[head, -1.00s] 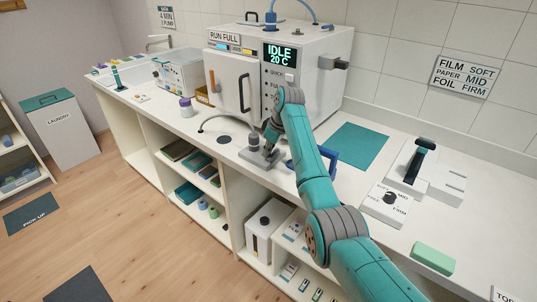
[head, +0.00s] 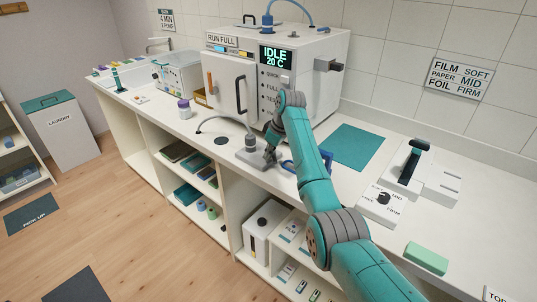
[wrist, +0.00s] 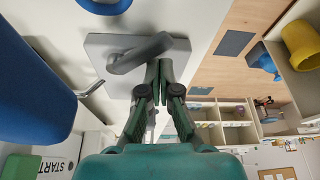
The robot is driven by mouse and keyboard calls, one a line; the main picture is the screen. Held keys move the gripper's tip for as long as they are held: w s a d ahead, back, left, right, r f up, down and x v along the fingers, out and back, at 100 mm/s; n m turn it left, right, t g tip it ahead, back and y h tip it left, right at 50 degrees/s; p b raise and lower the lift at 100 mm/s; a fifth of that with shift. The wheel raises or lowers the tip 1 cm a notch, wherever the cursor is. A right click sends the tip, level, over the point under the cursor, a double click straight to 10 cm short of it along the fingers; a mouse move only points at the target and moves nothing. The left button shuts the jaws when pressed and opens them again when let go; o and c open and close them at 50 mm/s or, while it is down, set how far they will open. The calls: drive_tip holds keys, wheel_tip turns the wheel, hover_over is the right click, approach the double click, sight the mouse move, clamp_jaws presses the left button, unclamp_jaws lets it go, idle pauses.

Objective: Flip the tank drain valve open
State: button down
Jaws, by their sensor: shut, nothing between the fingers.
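The drain valve shows in the wrist view as a flat grey plate (wrist: 100,50) with a darker grey lever (wrist: 140,53) lying across it at a slant. In the head view its grey base (head: 248,160) sits near the counter's front edge, below the white machine. My gripper (wrist: 160,65) is shut and empty, with its fingertips close beside the lever's right part. I cannot tell whether they touch it. In the head view my gripper (head: 270,157) is over the right side of the base, and my arm hides part of this area.
The white machine (head: 225,80) reading IDLE stands behind. A blue handle-like thing (head: 294,167) is just right of my gripper. A teal mat (head: 358,147) lies farther right, with a dial box (head: 378,205) and a sealer-like press (head: 430,175) beyond.

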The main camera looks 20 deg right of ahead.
drive_tip(key=shift+s, duration=0.1)
idle(0.3)
drive_tip(key=shift+s+d, duration=0.25)
drive_tip(key=shift+s, duration=0.45)
drive_tip(key=shift+r, duration=0.1)
